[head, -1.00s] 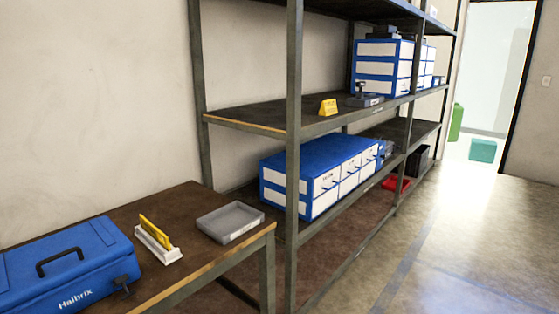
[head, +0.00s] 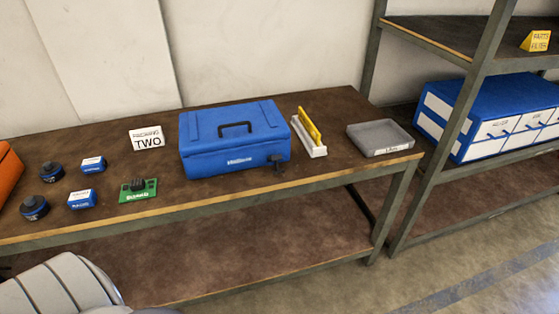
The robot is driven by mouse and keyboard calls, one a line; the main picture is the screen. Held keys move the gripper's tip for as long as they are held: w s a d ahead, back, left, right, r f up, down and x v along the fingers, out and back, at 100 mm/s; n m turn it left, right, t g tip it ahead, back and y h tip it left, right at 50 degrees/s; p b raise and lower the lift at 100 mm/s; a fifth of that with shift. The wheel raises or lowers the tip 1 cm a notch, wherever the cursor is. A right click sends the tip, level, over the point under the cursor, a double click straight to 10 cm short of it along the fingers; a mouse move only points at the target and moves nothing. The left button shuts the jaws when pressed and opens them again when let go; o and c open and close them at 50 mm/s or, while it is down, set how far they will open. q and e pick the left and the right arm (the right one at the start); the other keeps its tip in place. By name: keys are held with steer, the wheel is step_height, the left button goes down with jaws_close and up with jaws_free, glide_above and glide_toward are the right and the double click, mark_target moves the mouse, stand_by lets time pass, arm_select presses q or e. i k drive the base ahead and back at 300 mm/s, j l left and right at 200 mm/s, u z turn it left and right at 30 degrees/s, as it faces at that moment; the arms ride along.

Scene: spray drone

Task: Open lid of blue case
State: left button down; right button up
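The blue case (head: 232,140) sits on the brown workbench (head: 330,105) near the middle of the head view. Its lid is shut, with a black handle on top. A dark latch shows at the front right of the case, and pale lettering is on its front. Neither of my grippers is in view.
Right of the case are a white holder with a yellow piece (head: 310,132) and a grey tray (head: 380,137). A shelf rack (head: 455,70) stands right.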

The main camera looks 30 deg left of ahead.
mark_target(204, 133)
steer(key=u, duration=1.35)
